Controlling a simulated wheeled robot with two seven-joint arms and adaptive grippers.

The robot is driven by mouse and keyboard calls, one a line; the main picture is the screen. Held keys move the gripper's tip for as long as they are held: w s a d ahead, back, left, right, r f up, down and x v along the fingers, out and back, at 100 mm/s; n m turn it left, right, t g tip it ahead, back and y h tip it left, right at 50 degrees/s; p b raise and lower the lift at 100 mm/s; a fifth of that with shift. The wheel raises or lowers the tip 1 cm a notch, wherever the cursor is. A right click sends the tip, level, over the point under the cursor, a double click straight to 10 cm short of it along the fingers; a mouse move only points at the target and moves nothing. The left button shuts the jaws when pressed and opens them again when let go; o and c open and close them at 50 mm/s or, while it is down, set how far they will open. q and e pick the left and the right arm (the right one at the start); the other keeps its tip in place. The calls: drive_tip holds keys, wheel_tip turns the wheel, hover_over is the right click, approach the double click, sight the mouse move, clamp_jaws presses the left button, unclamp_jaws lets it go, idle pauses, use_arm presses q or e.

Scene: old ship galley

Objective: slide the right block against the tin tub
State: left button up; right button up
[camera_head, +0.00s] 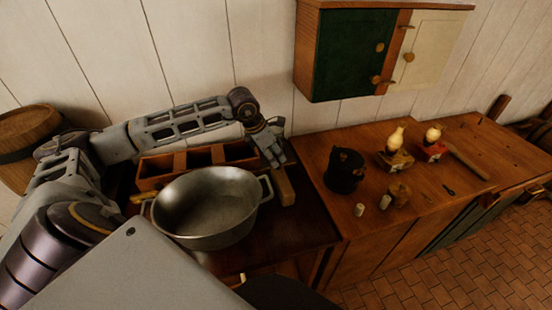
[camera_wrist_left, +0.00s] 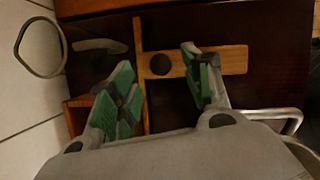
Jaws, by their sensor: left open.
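The tin tub (camera_head: 207,205) is a wide grey metal bowl with two loop handles, standing on the dark wooden counter at left. A light wooden block (camera_head: 285,187) lies just right of its right handle. My left gripper (camera_head: 274,158) is open, reaching down at the block's far end, behind the tub's right side. In the left wrist view the block (camera_wrist_left: 228,60) is a wooden bar with a dark round spot. One green-padded finger overlaps it and the other is left of it. A tub handle (camera_wrist_left: 293,117) shows at right. Whether a finger touches the block is unclear. My right gripper is not in view.
A wooden compartment box (camera_head: 155,168) stands behind the tub, under my left arm. A dark canister (camera_head: 344,171), two lamps (camera_head: 396,147) and small items stand on the right counter. A green-doored cabinet (camera_head: 345,55) hangs above. A barrel (camera_head: 28,135) is at far left.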

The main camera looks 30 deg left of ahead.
sight(282, 179)
use_arm(q)
drive_tip(key=shift+x, duration=1.2)
drive_tip(key=shift+w+d+f, duration=0.1)
drive_tip(key=shift+f, duration=0.2)
drive_tip(key=shift+c, duration=0.2)
drive_tip(key=c, duration=0.5)
clamp_jaws()
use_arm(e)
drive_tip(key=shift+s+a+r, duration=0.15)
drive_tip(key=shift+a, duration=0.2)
